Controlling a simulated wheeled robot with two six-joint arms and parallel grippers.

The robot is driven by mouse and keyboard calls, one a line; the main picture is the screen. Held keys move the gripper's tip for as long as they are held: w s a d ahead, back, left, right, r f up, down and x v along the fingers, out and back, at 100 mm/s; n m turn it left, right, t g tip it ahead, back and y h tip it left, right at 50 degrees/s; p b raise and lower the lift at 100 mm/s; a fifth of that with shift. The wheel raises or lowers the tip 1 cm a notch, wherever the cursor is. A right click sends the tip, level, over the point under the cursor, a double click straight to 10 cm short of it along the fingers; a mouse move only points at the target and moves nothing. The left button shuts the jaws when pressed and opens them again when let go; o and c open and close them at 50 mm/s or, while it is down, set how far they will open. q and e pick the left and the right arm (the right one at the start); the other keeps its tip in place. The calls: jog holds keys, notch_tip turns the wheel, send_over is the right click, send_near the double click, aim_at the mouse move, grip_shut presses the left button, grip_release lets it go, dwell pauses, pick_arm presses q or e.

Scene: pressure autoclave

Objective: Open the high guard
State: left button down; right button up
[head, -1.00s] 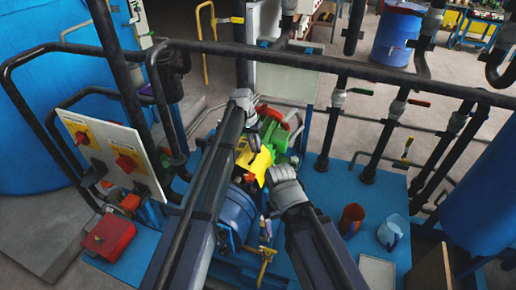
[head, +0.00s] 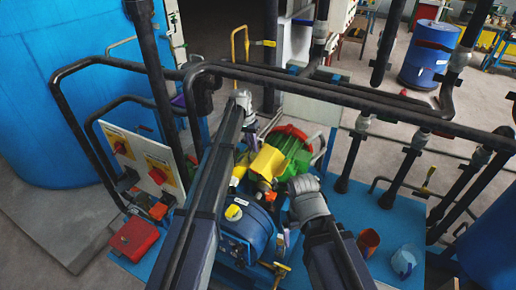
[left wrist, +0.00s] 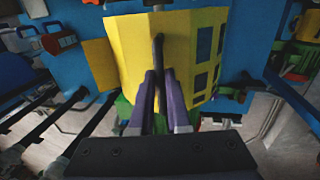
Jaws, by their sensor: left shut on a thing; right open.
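The yellow guard (head: 267,162) sits beside the green machine housing in the middle of the head view, between my two arms. In the left wrist view the guard (left wrist: 125,40) is a large yellow shell with dark rectangular openings on its right side. My left gripper (left wrist: 160,90) has its purple fingers closed around a dark upright handle bar (left wrist: 160,60) on the guard's face.
A dark pipe rail (head: 340,85) crosses behind the machine. A switch panel (head: 145,165) and red box (head: 134,238) stand left, a blue motor (head: 250,225) in front. An orange cup (head: 368,242) and clear jug (head: 405,262) are on the blue platform at right.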

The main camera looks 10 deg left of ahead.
pick_arm(q)
jog(key=shift+a, duration=0.3)
jog(key=c, duration=0.9)
grip_release()
jog(key=shift+w+f, duration=0.15)
jog(key=shift+d, duration=0.1)
